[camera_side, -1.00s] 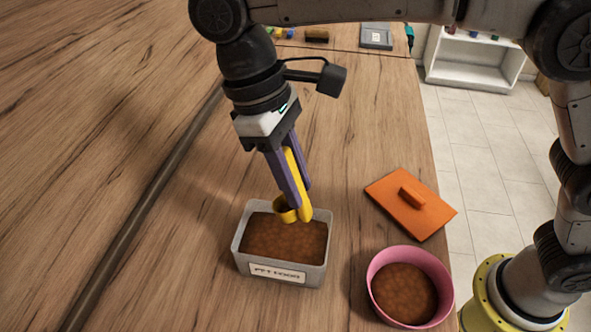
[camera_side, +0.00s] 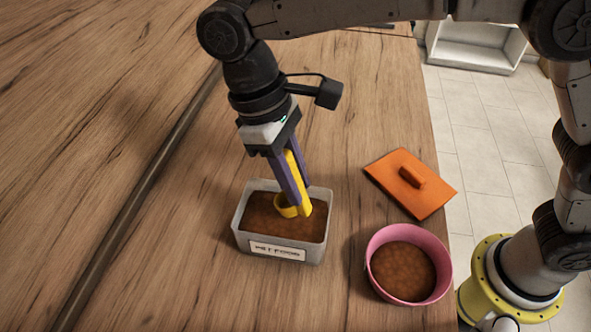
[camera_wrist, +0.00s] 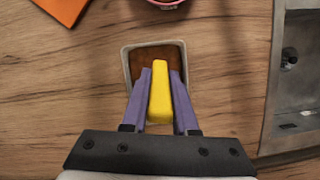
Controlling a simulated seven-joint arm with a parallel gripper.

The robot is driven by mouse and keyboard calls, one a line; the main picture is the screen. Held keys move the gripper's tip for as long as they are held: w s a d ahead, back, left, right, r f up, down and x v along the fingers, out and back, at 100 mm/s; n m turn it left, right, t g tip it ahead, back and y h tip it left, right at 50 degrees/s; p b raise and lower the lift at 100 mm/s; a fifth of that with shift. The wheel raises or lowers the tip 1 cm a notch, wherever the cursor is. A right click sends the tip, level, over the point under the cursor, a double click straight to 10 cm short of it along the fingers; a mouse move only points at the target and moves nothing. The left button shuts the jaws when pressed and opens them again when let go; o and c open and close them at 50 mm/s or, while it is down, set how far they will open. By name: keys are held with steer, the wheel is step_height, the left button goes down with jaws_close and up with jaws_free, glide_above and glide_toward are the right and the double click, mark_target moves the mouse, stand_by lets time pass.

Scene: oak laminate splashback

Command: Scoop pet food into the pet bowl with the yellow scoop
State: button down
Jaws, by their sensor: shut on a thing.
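My gripper (camera_side: 295,190) has purple fingers shut on the handle of the yellow scoop (camera_side: 303,209). The scoop points down into the grey pet food box (camera_side: 238,230), and its cup sits at the surface of the brown food (camera_side: 262,219). In the wrist view the yellow scoop (camera_wrist: 159,92) stands between the purple fingers over the box (camera_wrist: 127,64); its cup is hidden there. The pink pet bowl (camera_side: 444,262) stands to the right of the box and holds brown food. Only a bit of the bowl's rim (camera_wrist: 165,4) shows in the wrist view.
An orange lid (camera_side: 428,198) with a handle lies on the wooden worktop (camera_side: 160,270), behind the bowl near the right edge. It also shows in the wrist view (camera_wrist: 62,8). A white shelf unit (camera_side: 475,45) stands on the tiled floor. The worktop left of the box is clear.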

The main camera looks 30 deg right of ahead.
mark_target(285, 199)
steer(key=shift+f, duration=3.05)
steer(key=shift+w+a, duration=0.5)
steer(key=shift+w, duration=0.25)
steer(key=shift+w+a, duration=0.45)
steer(key=shift+w, duration=0.25)
steer(key=shift+s+d+r, duration=0.1)
steer(key=shift+s+d, duration=0.05)
steer(key=shift+s, duration=0.1)
steer(key=t+y, duration=0.1)
steer(key=s+t+y, duration=0.1)
steer(key=t, duration=0.1)
steer(key=shift+d+r, duration=0.1)
steer(key=shift+d, duration=0.25)
steer(key=shift+s+d+r, duration=0.15)
steer(key=shift+s+r, duration=0.05)
steer(key=shift+r, duration=1.1)
steer(key=shift+s+d+r, duration=0.1)
steer(key=shift+s+r, duration=0.1)
steer(key=shift+r, duration=1.15)
steer(key=shift+s+d+r, duration=0.15)
steer(key=shift+s+r, duration=0.05)
steer(key=shift+r, duration=1.1)
